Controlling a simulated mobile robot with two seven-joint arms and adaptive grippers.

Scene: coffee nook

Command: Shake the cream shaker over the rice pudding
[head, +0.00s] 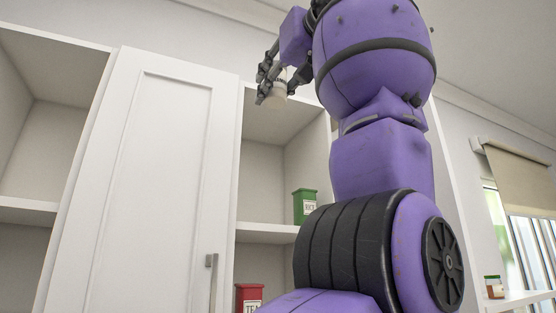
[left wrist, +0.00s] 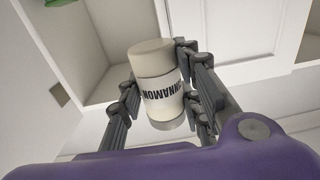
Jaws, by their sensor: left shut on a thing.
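The cream shaker (left wrist: 155,105) is a cream-coloured cylinder with a grey end. Dark letters around it read CINNAMON, and they show upside down in the left wrist view. My left gripper (left wrist: 158,92) is shut on it, with fingers on both sides of its body. In the head view my left gripper (head: 270,87) is high up before the shelves, and the shaker (head: 278,94) shows partly between its fingers. The rice pudding is in neither view. My right gripper is not in view.
White shelves and a closed cabinet door (head: 150,170) stand behind my arm. A green tin (head: 305,207) is on a shelf, and a red tin (head: 249,297) is below it. A small jar (head: 494,287) stands on a ledge at far right.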

